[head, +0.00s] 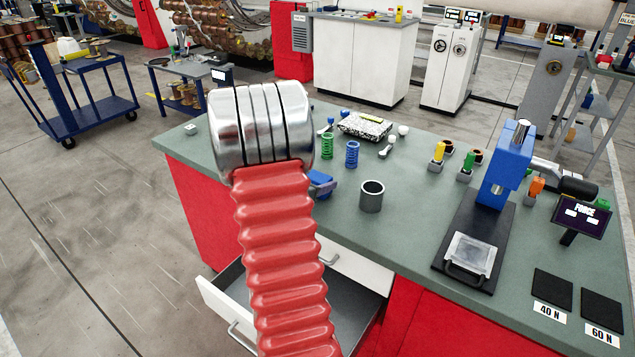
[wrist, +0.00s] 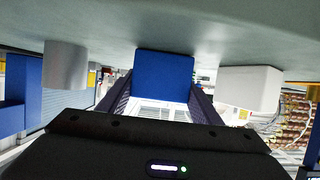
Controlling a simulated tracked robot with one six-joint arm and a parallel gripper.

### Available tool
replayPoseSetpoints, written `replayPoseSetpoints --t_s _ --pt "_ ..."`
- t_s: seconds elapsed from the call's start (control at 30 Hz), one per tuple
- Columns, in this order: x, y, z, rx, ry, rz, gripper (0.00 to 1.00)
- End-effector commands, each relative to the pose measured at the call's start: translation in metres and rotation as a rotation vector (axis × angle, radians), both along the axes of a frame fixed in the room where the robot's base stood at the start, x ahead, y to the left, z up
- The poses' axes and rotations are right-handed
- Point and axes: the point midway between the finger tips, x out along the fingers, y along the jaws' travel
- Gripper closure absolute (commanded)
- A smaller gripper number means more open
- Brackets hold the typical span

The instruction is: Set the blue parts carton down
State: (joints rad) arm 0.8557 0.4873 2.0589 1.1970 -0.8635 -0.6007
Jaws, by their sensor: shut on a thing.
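The blue parts carton (wrist: 163,72) is between the two dark fingers of my gripper (wrist: 161,90) in the wrist view. My gripper is shut on it. The wrist picture looks upside down, with the green-grey bench top along its upper edge. The carton's edge meets or nearly meets that surface; I cannot tell whether it touches. In the head view my red arm hides the gripper. A small blue piece (head: 321,183) shows just right of the arm, low over the bench, and looks like part of the carton.
A grey cup (head: 371,196) stands right of the blue piece; green (head: 327,146) and blue springs (head: 352,154) stand behind. An open drawer (head: 335,298) juts below the bench front. A blue press (head: 497,180) stands right. Bench top (head: 405,225) between cup and press is clear.

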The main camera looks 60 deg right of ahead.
Motion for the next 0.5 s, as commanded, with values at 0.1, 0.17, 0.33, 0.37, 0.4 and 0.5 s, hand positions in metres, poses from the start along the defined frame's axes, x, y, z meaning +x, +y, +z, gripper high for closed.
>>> replayPoseSetpoints --t_s 0.1,0.17,0.33,0.37,0.4,0.5 --pt "0.0000 -0.0003 -0.0006 -0.001 0.000 0.000 0.70" --pt "-0.0001 -0.0003 -0.0021 0.000 0.000 0.000 0.70" --pt "-0.0002 -0.0001 -0.0019 0.000 0.000 0.000 0.30" --pt "-0.0002 -0.0001 -0.0019 0.000 0.000 -0.001 0.28" --pt "-0.0002 -0.0001 -0.0019 0.000 0.000 -0.001 0.25" --pt "-0.0002 -0.0002 -0.0018 0.000 0.000 -0.001 0.23"
